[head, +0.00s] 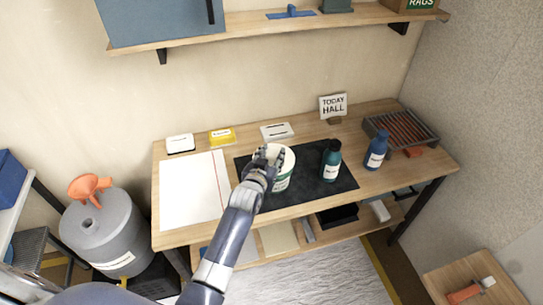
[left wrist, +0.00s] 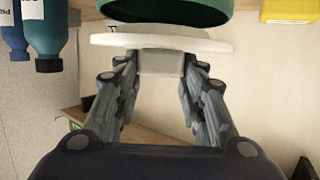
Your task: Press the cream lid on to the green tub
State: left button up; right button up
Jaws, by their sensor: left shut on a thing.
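The green tub (head: 283,183), with a white label, stands on the dark mat (head: 315,183) on the bench. The cream lid (head: 287,158) is over the tub's mouth. My left gripper (head: 268,157) reaches in from above and partly covers the lid. In the left wrist view, which looks upside down, my left gripper (left wrist: 161,75) is shut on the lid's block-like handle. There the lid (left wrist: 162,42) is seen edge-on, and the tub's green rim (left wrist: 175,18) lies just beyond it. I cannot tell whether lid and rim touch. My right gripper is not in view.
A dark green bottle (head: 331,162) and a blue bottle (head: 377,150) stand right of the tub. A wire rack (head: 402,135) is at the back right. White paper (head: 192,190) lies at the left. A shelf (head: 240,36) hangs above the bench.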

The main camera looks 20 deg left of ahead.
pick_arm(q)
jog(key=shift+f+b, duration=0.7)
jog(key=shift+f, duration=0.5)
dwell(0.3)
jog(key=o, duration=1.1)
jog(key=v, duration=1.2)
